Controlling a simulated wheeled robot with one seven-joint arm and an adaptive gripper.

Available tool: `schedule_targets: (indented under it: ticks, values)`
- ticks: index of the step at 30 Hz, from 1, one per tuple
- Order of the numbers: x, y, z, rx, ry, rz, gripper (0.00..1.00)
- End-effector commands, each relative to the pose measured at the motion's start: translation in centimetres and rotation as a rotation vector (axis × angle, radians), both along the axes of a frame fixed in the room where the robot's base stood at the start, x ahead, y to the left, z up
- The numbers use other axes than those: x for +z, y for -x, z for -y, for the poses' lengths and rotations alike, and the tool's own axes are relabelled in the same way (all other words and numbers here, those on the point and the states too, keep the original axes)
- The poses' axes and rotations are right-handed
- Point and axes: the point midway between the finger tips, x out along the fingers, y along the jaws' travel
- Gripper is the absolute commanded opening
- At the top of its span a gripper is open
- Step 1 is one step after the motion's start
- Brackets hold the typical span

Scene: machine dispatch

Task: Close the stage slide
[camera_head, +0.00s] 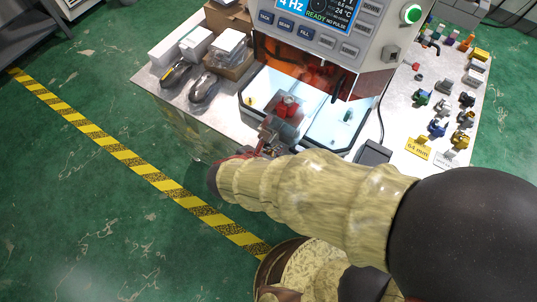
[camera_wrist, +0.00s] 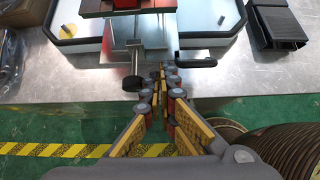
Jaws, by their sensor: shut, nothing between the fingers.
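The stage slide (camera_wrist: 124,32) carries a red block and extends out of the machine's white chamber toward the table's front edge. A bar with a dark knob (camera_wrist: 134,83) is at its near end. In the head view the red block (camera_head: 287,106) sits inside the lit chamber. My gripper (camera_wrist: 163,72) is shut and empty, its fingertips just right of the knob and near the bar; I cannot tell whether they touch. In the head view my gripper (camera_head: 268,138) is at the chamber's front, partly hidden by my arm.
The machine's panel (camera_head: 315,28) reads READY, with a lit green button (camera_head: 411,14) beside it. An orange-tinted shield (camera_head: 300,66) hangs over the chamber. Boxes and two dark devices (camera_head: 204,88) stand left. Several small coloured parts (camera_head: 437,130) stand right. A black holder (camera_wrist: 276,24) is right.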

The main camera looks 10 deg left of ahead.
Motion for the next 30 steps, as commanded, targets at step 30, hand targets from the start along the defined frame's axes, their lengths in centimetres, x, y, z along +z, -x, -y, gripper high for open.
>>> schedule_targets:
  ticks: [30]
  values:
    - [-1.0,-5.3,2.2,-0.001,-0.002,0.000,0.00]
